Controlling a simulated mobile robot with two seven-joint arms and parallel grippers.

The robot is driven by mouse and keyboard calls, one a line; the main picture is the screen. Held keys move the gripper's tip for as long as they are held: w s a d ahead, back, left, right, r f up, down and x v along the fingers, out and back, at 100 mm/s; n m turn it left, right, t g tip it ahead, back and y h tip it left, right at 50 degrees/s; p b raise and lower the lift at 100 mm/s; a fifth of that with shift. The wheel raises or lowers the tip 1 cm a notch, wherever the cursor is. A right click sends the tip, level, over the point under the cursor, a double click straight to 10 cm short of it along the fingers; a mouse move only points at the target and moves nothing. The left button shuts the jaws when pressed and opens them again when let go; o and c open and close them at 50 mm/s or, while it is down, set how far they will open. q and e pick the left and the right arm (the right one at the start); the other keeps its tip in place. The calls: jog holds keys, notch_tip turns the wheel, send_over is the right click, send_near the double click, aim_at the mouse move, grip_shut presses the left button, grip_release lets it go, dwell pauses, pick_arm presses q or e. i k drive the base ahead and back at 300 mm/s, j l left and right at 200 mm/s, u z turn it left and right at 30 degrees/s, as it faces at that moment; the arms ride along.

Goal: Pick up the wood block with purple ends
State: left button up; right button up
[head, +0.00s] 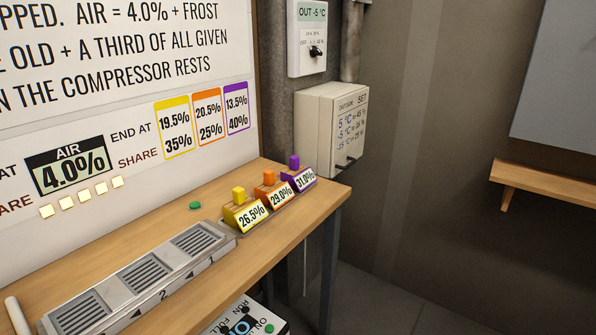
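A small purple piece (294,162) stands up at the back of the purple-edged stand labelled 31.0% (305,180), near the far right end of the wooden bench. Wood-coloured parts show beside it, but they are too small to tell whether they form a block with purple ends. A yellow piece (238,194) and an orange piece (269,178) stand the same way at the stands labelled 26.5% (251,215) and 29.0% (281,195). Neither of my grippers is in view.
A metal unit with vent grilles (150,272) lies along the bench (252,255). A green button (195,206) is behind it. A beige wall box (325,125) is close behind the purple piece. A wooden shelf (545,182) is at right. Floor (400,305) right of the bench looks clear.

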aim_at(299, 178)
jog(key=i+l+u, duration=0.2)
jog(key=i+l, duration=0.25)
jog(key=l, duration=0.2)
jog(key=i+l+u, duration=0.1)
jog(key=l, duration=0.25)
jog(key=i+l+u, duration=0.1)
jog(key=i+l, duration=0.15)
jog(key=l, duration=0.15)
jog(key=i+l+u, duration=0.1)
jog(key=l, duration=0.25)
jog(key=i, duration=0.1)
